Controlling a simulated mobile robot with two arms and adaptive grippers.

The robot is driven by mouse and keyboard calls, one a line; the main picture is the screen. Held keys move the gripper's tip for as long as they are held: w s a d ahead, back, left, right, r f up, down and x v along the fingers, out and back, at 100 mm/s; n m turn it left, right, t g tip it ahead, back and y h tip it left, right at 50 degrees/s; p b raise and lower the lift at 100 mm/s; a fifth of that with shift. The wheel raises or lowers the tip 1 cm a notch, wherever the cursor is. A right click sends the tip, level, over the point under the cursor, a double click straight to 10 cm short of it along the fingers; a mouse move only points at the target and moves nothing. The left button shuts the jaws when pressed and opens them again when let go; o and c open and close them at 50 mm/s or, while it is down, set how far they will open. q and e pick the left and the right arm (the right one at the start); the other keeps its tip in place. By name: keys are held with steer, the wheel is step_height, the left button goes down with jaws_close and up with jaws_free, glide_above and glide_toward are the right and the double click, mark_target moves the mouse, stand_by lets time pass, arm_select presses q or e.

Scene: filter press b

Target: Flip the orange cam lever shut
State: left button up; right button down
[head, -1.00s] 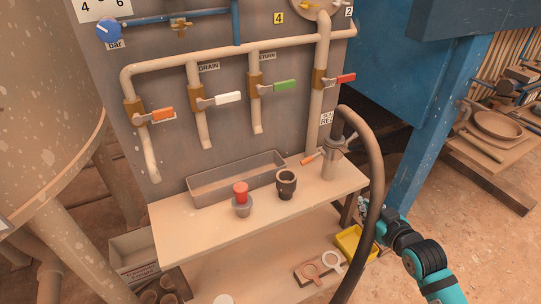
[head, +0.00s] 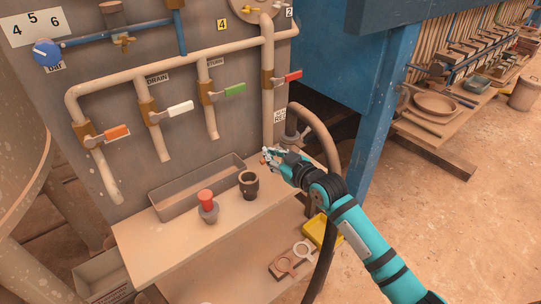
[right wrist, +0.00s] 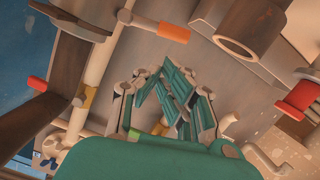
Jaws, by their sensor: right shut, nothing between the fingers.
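The orange cam lever (right wrist: 174,32) shows at the top of the right wrist view, its orange grip sticking out sideways from a metal coupling (right wrist: 128,17). My right gripper (right wrist: 168,82) is shut and empty, with its fingertips just below the lever in that picture; a small gap shows between them. In the head view, my right gripper (head: 267,157) is over the right end of the shelf, in front of the hose coupling (head: 291,128), and largely hides the lever there. My left gripper is not in view.
A dark cup fitting (head: 248,184) and a red-topped plug (head: 207,205) stand on the shelf (head: 170,254), left of my gripper. A grey tray (head: 160,207) lies behind them. A thick hose (head: 328,150) curves down close to my right arm. Valve handles hang above.

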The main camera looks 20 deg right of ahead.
steer(key=shift+w+f, duration=0.65)
steer(key=shift+f, duration=0.25)
steer(key=shift+s+a+f+n, duration=0.1)
steer(key=shift+f+n, duration=0.6)
steer(key=shift+n, duration=0.3)
steer(key=shift+f, duration=0.1)
steer(key=f+n+h, duration=0.1)
steer(key=n, duration=0.1)
steer(key=shift+f+n+t+b, duration=0.2)
steer(key=shift+n+t+b, duration=0.1)
steer(key=shift+t, duration=0.1)
steer(key=shift+f+n+b, duration=0.3)
steer(key=shift+f+n, duration=0.2)
steer(key=shift+n, duration=0.3)
steer(key=shift+d+f+n+t+h+b, duration=0.3)
steer(key=shift+f+n, duration=0.1)
steer(key=shift+n, duration=0.4)
stand_by(0.5)
steer(key=shift+f, duration=0.15)
stand_by(1.7)
